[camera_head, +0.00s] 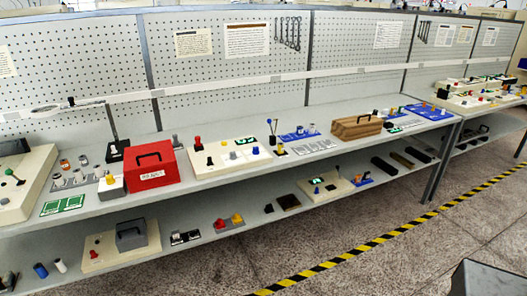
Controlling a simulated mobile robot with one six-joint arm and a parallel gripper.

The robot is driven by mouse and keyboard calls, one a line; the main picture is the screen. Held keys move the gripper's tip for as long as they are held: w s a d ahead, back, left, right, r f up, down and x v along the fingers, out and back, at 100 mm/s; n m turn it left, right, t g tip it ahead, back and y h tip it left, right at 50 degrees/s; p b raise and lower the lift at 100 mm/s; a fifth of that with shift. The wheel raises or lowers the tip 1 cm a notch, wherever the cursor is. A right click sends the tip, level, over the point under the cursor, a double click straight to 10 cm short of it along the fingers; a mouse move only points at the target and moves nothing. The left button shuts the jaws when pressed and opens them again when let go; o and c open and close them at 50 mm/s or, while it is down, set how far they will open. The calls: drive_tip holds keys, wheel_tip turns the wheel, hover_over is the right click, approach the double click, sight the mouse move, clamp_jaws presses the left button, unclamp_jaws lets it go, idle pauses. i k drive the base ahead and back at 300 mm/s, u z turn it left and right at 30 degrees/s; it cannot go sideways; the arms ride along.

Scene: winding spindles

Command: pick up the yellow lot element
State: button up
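Several small yellow parts are in view, and I cannot tell which one is the yellow lot element. One yellow piece (280,150) stands on the upper shelf, right of a beige control panel (225,153). More yellow bits show small on the far right bench. My gripper is not in view.
A long grey two-level workbench (300,161) stands before pegboards. It carries a red toolbox (152,172), a wooden box (356,128) and a blue board (418,116). A yellow-black floor stripe (386,242) runs along open floor. A dark box-like shape fills the lower right corner.

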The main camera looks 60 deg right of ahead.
sight(281, 146)
drive_tip(key=z, duration=0.9)
drive_tip(key=k, duration=0.1)
drive_tip(key=u, duration=2.05)
drive_tip(key=k, duration=1.7)
drive_tip(key=z, duration=2.9)
drive_tip(key=i, duration=0.1)
drive_tip(key=u, duration=1.75)
